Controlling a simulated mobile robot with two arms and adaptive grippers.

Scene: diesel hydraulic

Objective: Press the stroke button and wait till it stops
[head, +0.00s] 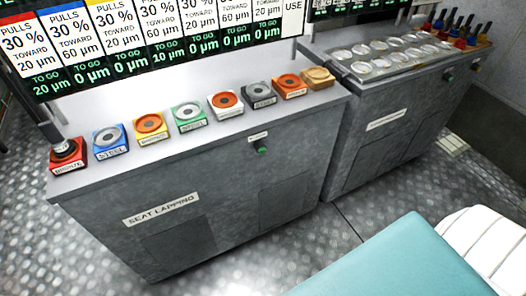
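A green round button (262,147) sits on the front face of the grey seat lapping cabinet (120,222), near its right end. A small white label (258,137) is above it, too small to read. A second green button (448,77) is on the front of the other grey cabinet (375,150) to the right; I cannot tell from labels which one is the stroke button. Neither of my grippers is in view, and nothing touches either button.
Several coloured blocks with round seats, including a red one (62,158), line the seat lapping top. Display boards (165,40) stand behind. A tray (365,75) of pale discs is on the right cabinet. Metal floor (290,235) is clear before the cabinets. A teal surface fills the lower right.

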